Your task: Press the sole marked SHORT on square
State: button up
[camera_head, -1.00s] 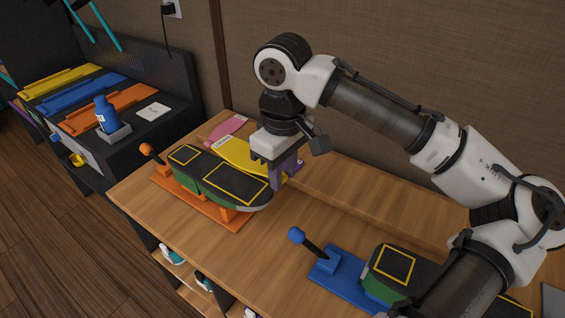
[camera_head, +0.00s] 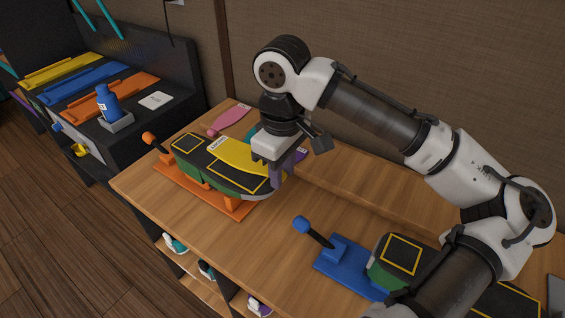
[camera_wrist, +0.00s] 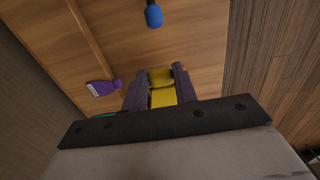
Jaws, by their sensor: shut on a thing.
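My gripper (camera_head: 275,178) is shut on a yellow sole (camera_head: 236,159), at its right end. The sole also shows between the fingers in the wrist view (camera_wrist: 162,97). It lies over the far part of the black-topped shoe form with green sides (camera_head: 194,176) in the orange stand. Whether it touches is unclear. It covers part of the yellow outlines on top; one square outline (camera_head: 187,143) shows at the left end. A white tag (camera_head: 217,143) on the sole is too small to read. My fingers hide the sole's right end.
A pink sole (camera_head: 229,119) lies behind, and a purple sole (camera_wrist: 101,88) lies on the table beyond my gripper. An orange-knobbed lever (camera_head: 150,138) stands left of the form. A second form (camera_head: 401,256) with a blue stand (camera_head: 344,267) and blue-knobbed lever (camera_head: 302,225) is at right.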

jog(key=shift+f+b, duration=0.9)
jog(key=shift+f, duration=1.15)
jog(key=shift+f, duration=0.25)
jog(key=o, duration=1)
